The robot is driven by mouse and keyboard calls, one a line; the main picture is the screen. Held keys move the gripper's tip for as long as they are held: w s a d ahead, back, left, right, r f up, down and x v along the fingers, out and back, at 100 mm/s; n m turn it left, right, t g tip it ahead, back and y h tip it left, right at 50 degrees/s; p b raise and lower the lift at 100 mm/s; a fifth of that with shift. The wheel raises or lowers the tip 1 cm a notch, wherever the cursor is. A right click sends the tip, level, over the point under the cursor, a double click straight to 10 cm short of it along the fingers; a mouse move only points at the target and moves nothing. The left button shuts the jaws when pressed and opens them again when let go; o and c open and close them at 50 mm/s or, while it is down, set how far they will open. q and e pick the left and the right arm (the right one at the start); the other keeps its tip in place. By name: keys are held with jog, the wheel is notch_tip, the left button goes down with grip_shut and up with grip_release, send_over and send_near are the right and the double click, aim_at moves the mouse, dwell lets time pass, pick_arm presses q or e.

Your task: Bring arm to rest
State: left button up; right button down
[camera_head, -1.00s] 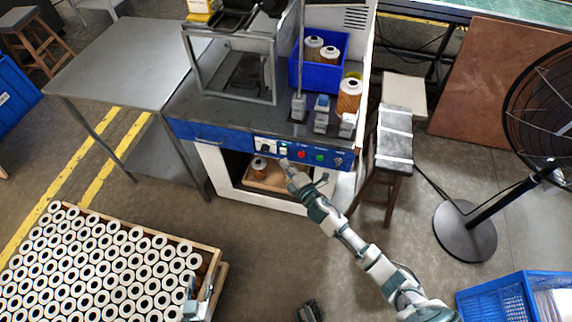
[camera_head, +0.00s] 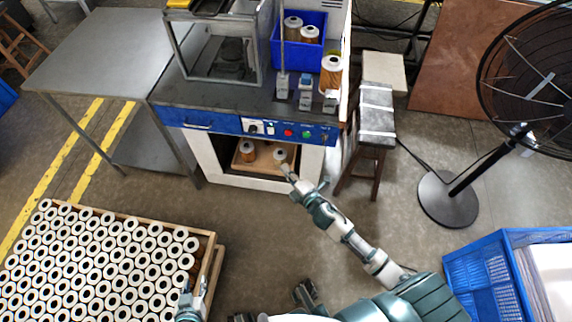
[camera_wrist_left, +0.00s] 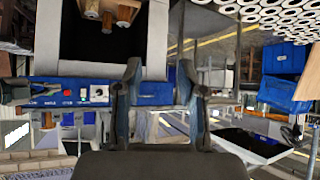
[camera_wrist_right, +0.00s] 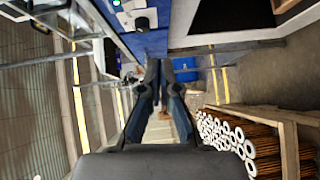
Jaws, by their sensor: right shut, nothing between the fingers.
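My right arm reaches from the lower right in the head view. Its gripper (camera_head: 288,172) is in front of the machine's lower opening, shut and empty; the right wrist view shows its fingers (camera_wrist_right: 160,68) close together. My left gripper (camera_head: 192,298) is low at the right edge of the cartridge crate (camera_head: 211,262). In the left wrist view its fingers (camera_wrist_left: 160,70) stand apart with nothing between them. Two orange-brown filter cartridges, one on the left (camera_head: 248,152) and one on the right (camera_head: 280,155), stand on a wooden tray (camera_head: 263,167) in the opening.
The machine (camera_head: 210,124) has a control panel and a blue bin (camera_head: 297,56) of cartridges on top. A stool (camera_head: 376,128), a fan (camera_head: 447,198) and a blue crate (camera_head: 476,285) stand to the right. A metal table (camera_head: 95,50) is at left. Floor between crate and machine is clear.

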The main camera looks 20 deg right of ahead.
jog(key=s+d+f+m+g+h+p, duration=0.35)
jog(key=s+f+m+g+p, duration=0.35)
jog(key=s+f+m, duration=0.5)
pick_arm(q)
jog(key=s+a+f+g+y+p, duration=0.1)
jog(key=s+a+f+g+p, duration=0.1)
jog(key=s+f+g, duration=0.2)
jog(key=s+a+f+g+p, duration=0.2)
jog(key=s+f+g, duration=0.2)
jog(key=s+f, duration=0.7)
jog(key=shift+s+a+f+y, duration=0.15)
jog(key=shift+s+f+y, duration=0.2)
jog(key=shift+f, duration=3.7)
pick_arm(e)
jog(key=s+a+f+m+g, duration=0.1)
jog(key=s+f, duration=0.3)
jog(key=s, duration=0.4)
jog(key=s+a+f+m+g, duration=0.2)
jog(key=s+f+g, duration=0.2)
jog(key=s, duration=0.5)
jog(key=s+a+f+m+g, duration=0.1)
jog(key=s+f+m+g, duration=0.1)
jog(key=s+f, duration=0.4)
jog(key=shift+s+a+g, duration=0.35)
jog(key=shift+s+g, duration=0.25)
jog(key=shift+s, duration=0.9)
